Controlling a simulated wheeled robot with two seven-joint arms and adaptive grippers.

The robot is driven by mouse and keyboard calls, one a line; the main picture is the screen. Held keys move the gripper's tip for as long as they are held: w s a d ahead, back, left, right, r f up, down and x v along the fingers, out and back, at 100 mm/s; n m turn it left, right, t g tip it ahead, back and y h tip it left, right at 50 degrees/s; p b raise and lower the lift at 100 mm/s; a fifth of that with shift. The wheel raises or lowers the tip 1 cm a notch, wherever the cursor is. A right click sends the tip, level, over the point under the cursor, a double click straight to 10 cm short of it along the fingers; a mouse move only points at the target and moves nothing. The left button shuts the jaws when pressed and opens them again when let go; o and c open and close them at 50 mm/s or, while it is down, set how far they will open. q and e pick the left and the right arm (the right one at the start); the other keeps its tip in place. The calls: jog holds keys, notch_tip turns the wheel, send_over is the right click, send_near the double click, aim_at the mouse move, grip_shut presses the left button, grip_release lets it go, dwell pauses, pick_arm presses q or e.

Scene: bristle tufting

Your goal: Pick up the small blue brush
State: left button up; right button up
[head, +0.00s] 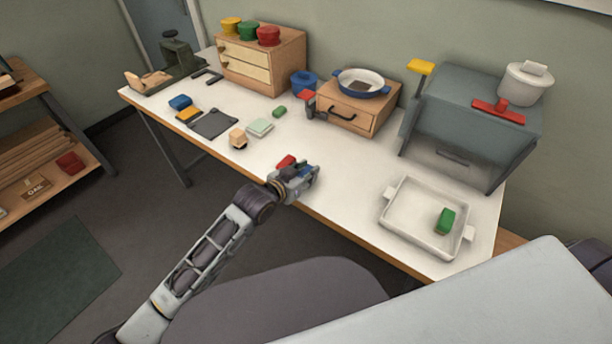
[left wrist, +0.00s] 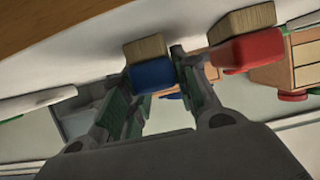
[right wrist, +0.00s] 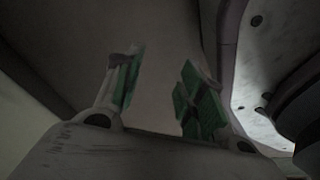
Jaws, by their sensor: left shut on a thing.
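The small blue brush (left wrist: 152,75) has a blue back and tan bristles. In the left wrist view it sits between the fingers of my left gripper (left wrist: 155,88), which is shut on it. In the head view my left gripper (head: 308,175) is at the table's front edge, with a bit of blue (head: 306,170) showing between its fingers. I cannot tell whether the bristles touch the table. A red brush (left wrist: 247,50) with tan bristles is close beside, apart from the blue one. My right gripper (right wrist: 158,85) is open and empty in the right wrist view, outside the head view.
The red brush also shows on the white table (head: 335,180) in the head view (head: 286,161). A white tray (head: 400,232) with a green block (head: 445,220) stands at the right. A wooden drawer box (head: 345,115) and a grey oven-like box (head: 470,110) stand behind.

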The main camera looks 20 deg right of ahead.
aim_at(306, 172)
jog(key=shift+w, duration=0.2)
pick_arm(q)
jog(key=shift+r, duration=0.1)
jog(key=shift+r, duration=0.5)
notch_tip(306, 172, up, 8)
jog(key=shift+f+p, duration=0.15)
jog(key=shift+p, duration=0.5)
jog(key=shift+r, duration=0.55)
pick_arm(e)
jog(key=s, duration=0.1)
jog(key=s+d, duration=0.1)
jog(key=s, duration=0.1)
jog(key=shift+d+f, duration=0.3)
jog(key=shift+f, duration=0.05)
jog(key=shift+s, duration=0.3)
pick_arm(q)
jog(key=shift+r, duration=0.1)
